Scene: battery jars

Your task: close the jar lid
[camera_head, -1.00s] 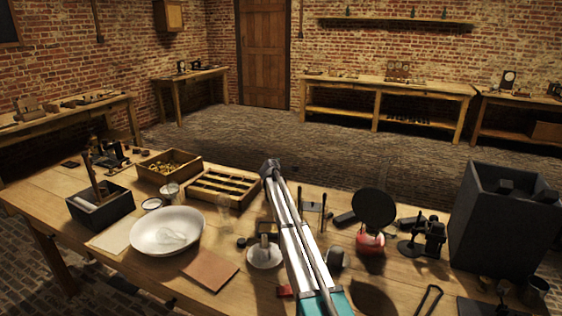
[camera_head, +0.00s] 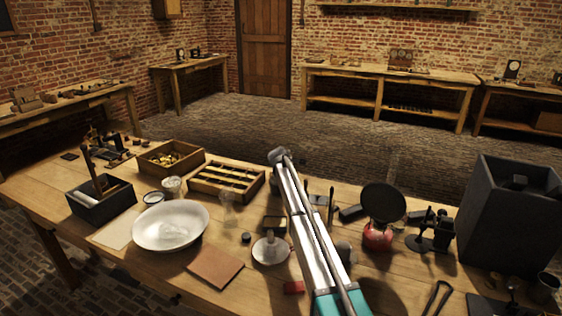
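A red, rounded jar-like pot (camera_head: 378,237) stands on the table right of my arm. A dark round disc (camera_head: 382,204), possibly its lid, stands up above and behind it, its face toward me. I cannot tell if the two are joined. Two small clear glass vessels, one (camera_head: 172,188) behind the white bowl and one (camera_head: 228,208) right of it, stand on the left half; I see no clear lid on either. My silver and teal arm (camera_head: 312,238) crosses the middle of the view, left of the red pot. I cannot make out my gripper or its fingers.
On the wooden table are a white bowl (camera_head: 170,242), a slotted tray (camera_head: 227,197), a parts box (camera_head: 170,172), a dark tool box (camera_head: 104,214) and a white dish (camera_head: 268,262). A tall dark bin (camera_head: 512,225) and a black stand (camera_head: 434,238) are on the right.

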